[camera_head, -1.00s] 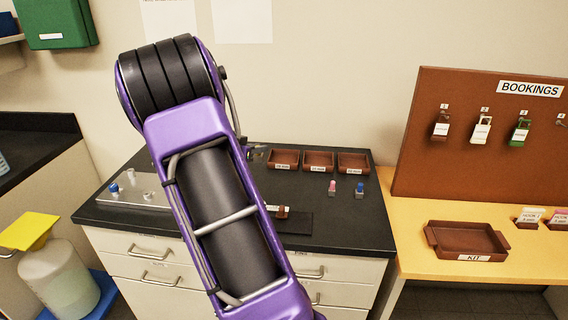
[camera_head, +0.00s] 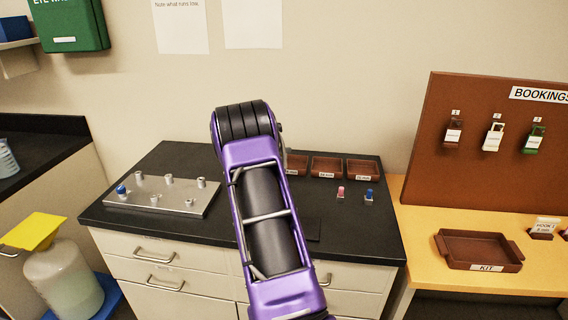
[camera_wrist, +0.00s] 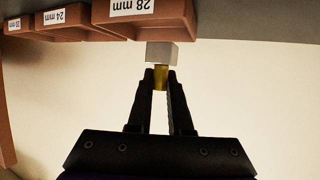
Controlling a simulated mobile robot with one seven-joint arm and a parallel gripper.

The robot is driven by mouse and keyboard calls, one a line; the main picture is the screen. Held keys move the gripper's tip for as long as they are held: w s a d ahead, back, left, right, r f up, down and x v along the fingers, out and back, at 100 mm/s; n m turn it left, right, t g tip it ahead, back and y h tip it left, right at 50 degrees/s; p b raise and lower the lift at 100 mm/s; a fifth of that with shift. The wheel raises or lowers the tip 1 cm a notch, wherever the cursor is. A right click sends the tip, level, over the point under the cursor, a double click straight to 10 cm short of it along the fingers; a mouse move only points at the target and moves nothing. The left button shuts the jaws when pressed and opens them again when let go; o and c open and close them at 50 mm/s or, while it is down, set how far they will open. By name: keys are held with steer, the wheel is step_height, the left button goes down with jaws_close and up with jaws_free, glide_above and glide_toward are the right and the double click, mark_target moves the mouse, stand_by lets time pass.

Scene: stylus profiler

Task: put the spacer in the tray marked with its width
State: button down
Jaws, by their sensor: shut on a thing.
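In the wrist view, my gripper (camera_wrist: 160,80) is shut on the yellow top (camera_wrist: 160,77) of a grey block (camera_wrist: 161,53), the spacer. Three brown trays lie beyond and left of it, their labels upside down: "28 mm" (camera_wrist: 160,22), "24 mm" (camera_wrist: 90,30) and a far one (camera_wrist: 14,36) whose number is too small to read surely. The block appears close to the 28 mm tray; I cannot tell whether they touch. In the head view the trays (camera_head: 326,177) stand at the back of the black counter. My arm hides my gripper and the spacer there.
A pink-topped block (camera_head: 341,194) and a blue-topped block (camera_head: 368,197) stand before the trays. A metal plate with several posts (camera_head: 165,200) lies at left. A KIT tray (camera_head: 478,233) is on the yellow table.

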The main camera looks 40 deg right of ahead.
steer(key=shift+f+b, duration=0.3)
steer(key=shift+f, duration=1.65)
steer(key=shift+f, duration=0.1)
steer(key=c, duration=0.8)
jaws_free()
steer(key=shift+f, duration=0.1)
steer(key=shift+c, duration=0.2)
steer(key=shift+r, duration=0.25)
steer(key=v, duration=1.2)
